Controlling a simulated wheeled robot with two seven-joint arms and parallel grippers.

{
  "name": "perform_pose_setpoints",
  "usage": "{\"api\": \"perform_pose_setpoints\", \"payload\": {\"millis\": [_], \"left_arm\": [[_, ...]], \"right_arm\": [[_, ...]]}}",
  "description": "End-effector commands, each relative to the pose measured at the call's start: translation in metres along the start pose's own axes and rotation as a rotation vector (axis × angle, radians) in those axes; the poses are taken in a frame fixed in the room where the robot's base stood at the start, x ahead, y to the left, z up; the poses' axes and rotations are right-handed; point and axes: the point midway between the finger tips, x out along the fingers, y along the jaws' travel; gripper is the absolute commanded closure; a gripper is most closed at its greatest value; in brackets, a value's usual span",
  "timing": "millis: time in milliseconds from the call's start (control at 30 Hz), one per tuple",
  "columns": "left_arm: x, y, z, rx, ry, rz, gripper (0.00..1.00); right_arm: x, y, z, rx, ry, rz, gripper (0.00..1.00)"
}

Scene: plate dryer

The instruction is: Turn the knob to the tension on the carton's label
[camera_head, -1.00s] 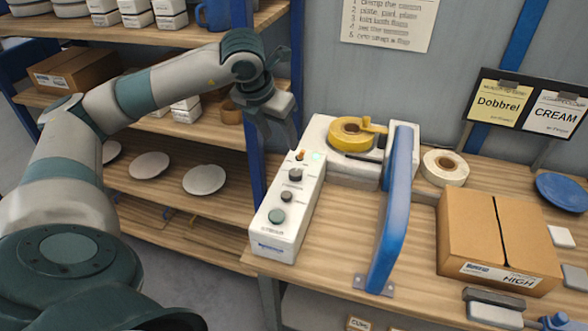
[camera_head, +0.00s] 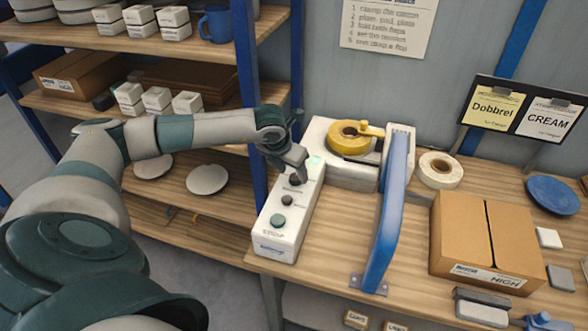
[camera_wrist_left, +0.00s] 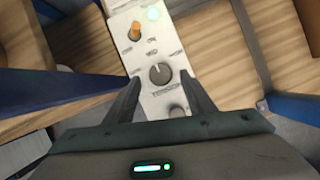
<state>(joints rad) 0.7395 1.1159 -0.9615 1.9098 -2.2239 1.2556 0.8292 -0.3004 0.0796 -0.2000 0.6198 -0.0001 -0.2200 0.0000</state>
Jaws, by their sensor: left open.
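The white control box (camera_head: 289,232) stands on the bench with a column of dark knobs and a lit green spot. The tension knob (camera_wrist_left: 160,72) is dark grey with a pale pointer line; lettering below it reads like "TENSION". An orange toggle (camera_wrist_left: 135,31) sits above it. My left gripper (camera_head: 296,172) is over the box's upper half and hides part of it. In the wrist view the open fingers (camera_wrist_left: 159,80) straddle the knob, one each side; contact cannot be told. The brown carton (camera_head: 488,238) has a label (camera_head: 490,276) reading "HIGH".
A blue arch (camera_head: 389,215) rises right of the box, beside a yellow tape roll (camera_head: 349,138). A blue shelf post (camera_head: 250,100) stands close behind my left arm.

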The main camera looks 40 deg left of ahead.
Motion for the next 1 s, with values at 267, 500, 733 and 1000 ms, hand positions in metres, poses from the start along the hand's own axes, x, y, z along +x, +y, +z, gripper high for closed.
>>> {"api": "perform_pose_setpoints", "payload": {"millis": [267, 500, 733, 1000], "left_arm": [[0.022, 0.0, 0.001, 0.0, 0.0, 0.0, 0.5], [0.025, 0.0, 0.0, 0.0, -0.001, 0.0, 0.5], [0.025, 0.0, 0.001, 0.0, -0.001, 0.0, 0.81], [0.025, 0.001, 0.001, 0.004, -0.001, -0.001, 0.9]], "right_arm": [[-0.011, 0.0, -0.001, 0.0, 0.0, 0.0, 1.0], [-0.011, 0.0, -0.001, 0.0, 0.0, 0.0, 1.0], [-0.011, 0.0, -0.001, 0.0, 0.0, 0.0, 1.0], [-0.009, 0.0, -0.001, 0.0, 0.001, 0.0, 1.0]]}}
